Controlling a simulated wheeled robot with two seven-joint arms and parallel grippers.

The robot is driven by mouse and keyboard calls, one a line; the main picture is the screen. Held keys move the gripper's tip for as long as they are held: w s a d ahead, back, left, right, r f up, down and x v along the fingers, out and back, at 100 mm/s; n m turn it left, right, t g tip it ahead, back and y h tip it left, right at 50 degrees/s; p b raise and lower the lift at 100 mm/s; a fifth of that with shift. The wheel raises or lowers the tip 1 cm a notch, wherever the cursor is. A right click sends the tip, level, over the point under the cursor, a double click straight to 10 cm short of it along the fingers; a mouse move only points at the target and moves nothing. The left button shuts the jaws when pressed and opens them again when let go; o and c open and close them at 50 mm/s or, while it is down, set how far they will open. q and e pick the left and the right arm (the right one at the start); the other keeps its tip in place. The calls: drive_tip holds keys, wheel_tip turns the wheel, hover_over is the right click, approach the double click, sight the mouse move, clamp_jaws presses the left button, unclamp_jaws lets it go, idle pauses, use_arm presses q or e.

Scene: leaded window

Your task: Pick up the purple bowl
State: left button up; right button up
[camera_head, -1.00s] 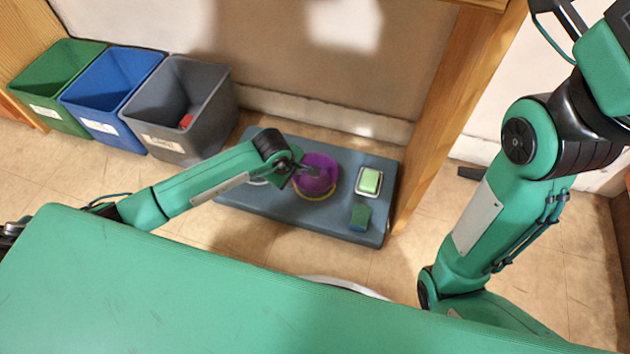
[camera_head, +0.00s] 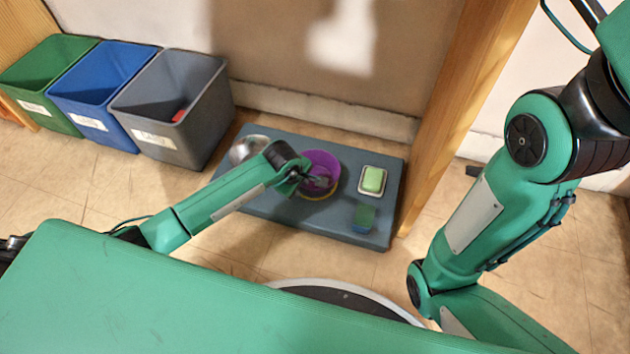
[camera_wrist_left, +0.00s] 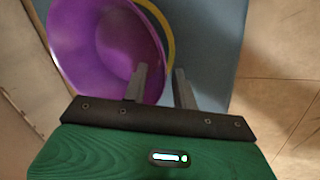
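The purple bowl (camera_head: 322,160) stands towards the back of a blue-grey platform on the floor. A yellow rim (camera_head: 322,198) shows under it. In the left wrist view the bowl (camera_wrist_left: 95,45) fills the upper left. My left gripper (camera_head: 318,181) is at the bowl's near side. In the left wrist view its fingers (camera_wrist_left: 161,76) are apart, one over the bowl's inside and one outside, with the rim between them. I cannot tell whether they touch it. My right arm (camera_head: 480,215) shows at the right, but its gripper is out of view.
The blue-grey platform (camera_head: 285,211) also holds a metal bowl (camera_head: 247,149), a green block in a dish (camera_head: 373,180) and a green-blue sponge (camera_head: 364,217). Green, blue and grey bins (camera_head: 180,140) stand at the left. A wooden post (camera_head: 455,120) rises right of the platform.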

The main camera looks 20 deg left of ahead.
use_arm(q)
drive_tip(key=shift+f, duration=0.4)
drive_tip(key=shift+r, duration=0.1)
clamp_jaws()
drive_tip(key=shift+w, duration=0.1)
drive_tip(key=shift+r, duration=0.15)
